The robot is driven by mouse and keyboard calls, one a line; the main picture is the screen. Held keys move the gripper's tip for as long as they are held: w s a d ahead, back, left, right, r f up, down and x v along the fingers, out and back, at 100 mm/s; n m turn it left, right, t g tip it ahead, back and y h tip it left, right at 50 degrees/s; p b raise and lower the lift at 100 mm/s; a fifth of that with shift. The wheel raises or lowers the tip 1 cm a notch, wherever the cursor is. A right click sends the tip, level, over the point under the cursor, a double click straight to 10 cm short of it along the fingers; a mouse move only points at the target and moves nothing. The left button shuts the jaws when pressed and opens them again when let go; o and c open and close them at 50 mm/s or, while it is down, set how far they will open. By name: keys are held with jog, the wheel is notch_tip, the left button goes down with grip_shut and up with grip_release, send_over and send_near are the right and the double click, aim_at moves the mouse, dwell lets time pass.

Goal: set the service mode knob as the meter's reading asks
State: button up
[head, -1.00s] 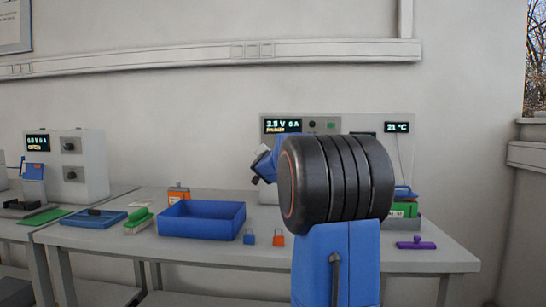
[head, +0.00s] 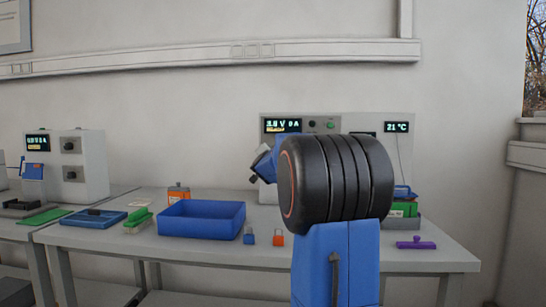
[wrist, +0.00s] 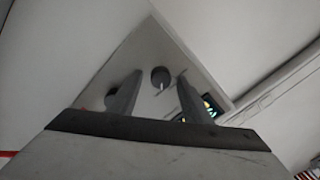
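The cycler (head: 350,123) stands at the back right of the bench, partly hidden by my arm. Its meter display (head: 283,125) is lit with a voltage and current line over a yellow line; the characters are too blurred to read surely. A small dark knob (head: 312,124) sits on its panel beside a green button. In the wrist view, a round dark knob (wrist: 160,77) with a pale pointer mark faces me. My gripper (wrist: 158,85) is open, its two fingers apart, with that knob showing between and beyond the tips. In the head view my fingertips are hidden.
A second unit (head: 80,160) with a display and knobs stands at left. A blue bin (head: 203,231), an orange box (head: 178,193), blue and orange padlocks and a purple item (head: 415,244) lie on the bench (head: 440,258). A display (head: 397,127) reads 21 °C.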

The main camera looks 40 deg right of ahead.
jog(key=v, duration=1.7)
jog(key=shift+a, duration=0.2)
jog(key=shift+s, duration=0.1)
jog(key=w+a+f+n+t+y, duration=0.1)
jog(key=a+f+n+y, duration=0.2)
jog(key=a, duration=0.4)
jog(key=a+f+n+t+y, duration=0.1)
jog(key=a+f+n+y, duration=0.15)
jog(key=a, duration=0.45)
jog(key=s+a+f+n+g+y, duration=0.1)
jog(key=s+a+f+n+y, duration=0.3)
jog(key=a, duration=0.3)
jog(key=s+a+f+n+g+y, duration=0.1)
jog(key=s+a+f+n+y, duration=0.2)
jog(key=a+f, duration=0.4)
jog(key=s+a+f+n+g, duration=0.3)
jog(key=s+f+g, duration=0.1)
jog(key=s+f, duration=0.5)
jog(key=s+a+f+n+g, duration=0.3)
jog(key=s+f, duration=0.6)
jog(key=s, duration=0.5)
jog(key=shift+a+n+g+y, duration=0.4)
jog(key=shift+a+n+y, duration=0.05)
jog(key=shift+a+n, duration=0.25)
